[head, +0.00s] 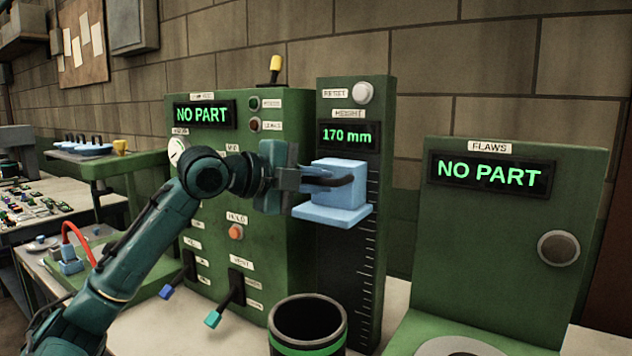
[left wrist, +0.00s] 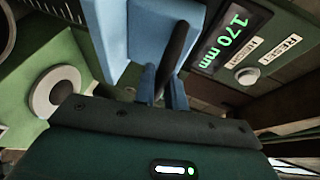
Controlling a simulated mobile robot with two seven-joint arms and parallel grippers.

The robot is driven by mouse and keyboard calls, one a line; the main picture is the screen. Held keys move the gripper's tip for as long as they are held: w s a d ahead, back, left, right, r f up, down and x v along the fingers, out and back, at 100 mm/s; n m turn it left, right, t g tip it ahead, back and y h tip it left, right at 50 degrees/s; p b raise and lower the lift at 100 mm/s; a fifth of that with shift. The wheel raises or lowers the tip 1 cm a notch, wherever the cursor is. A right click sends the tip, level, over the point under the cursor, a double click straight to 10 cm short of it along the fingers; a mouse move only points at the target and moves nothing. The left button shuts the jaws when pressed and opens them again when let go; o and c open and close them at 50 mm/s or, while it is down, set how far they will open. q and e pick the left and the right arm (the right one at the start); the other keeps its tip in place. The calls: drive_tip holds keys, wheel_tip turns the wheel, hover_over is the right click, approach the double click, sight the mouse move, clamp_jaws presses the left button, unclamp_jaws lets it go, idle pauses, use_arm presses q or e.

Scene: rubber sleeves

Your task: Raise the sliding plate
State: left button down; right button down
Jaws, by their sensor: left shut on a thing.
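The sliding plate (head: 334,214) is a light blue block with a flat ledge, on the front of the dark green height column (head: 350,260). A scale runs down the column's right side. The height display (head: 349,135) reads 170 mm. My left gripper (head: 334,180) reaches in from the left and is shut on the plate's dark handle. In the left wrist view, the dark handle (left wrist: 177,50) stands between my fingers (left wrist: 162,88), with the blue plate (left wrist: 112,35) beside it. The fingers partly hide the handle. My right gripper is not in view.
A RESET button (head: 362,93) is above the display. A green panel (head: 225,255) with levers stands left of the column. A dark cup with a green band (head: 307,328) stands in front. The FLAWS station (head: 500,270), reading NO PART, is at right.

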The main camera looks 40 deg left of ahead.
use_arm(q)
drive_tip(key=shift+a+r, duration=0.1)
drive_tip(key=shift+r, duration=0.35)
drive_tip(key=c, duration=1.6)
unclamp_jaws()
drive_tip(key=shift+c, duration=0.2)
drive_tip(key=shift+o, duration=0.9)
drive_tip(key=shift+f, duration=0.1)
drive_tip(key=shift+s+f, duration=0.1)
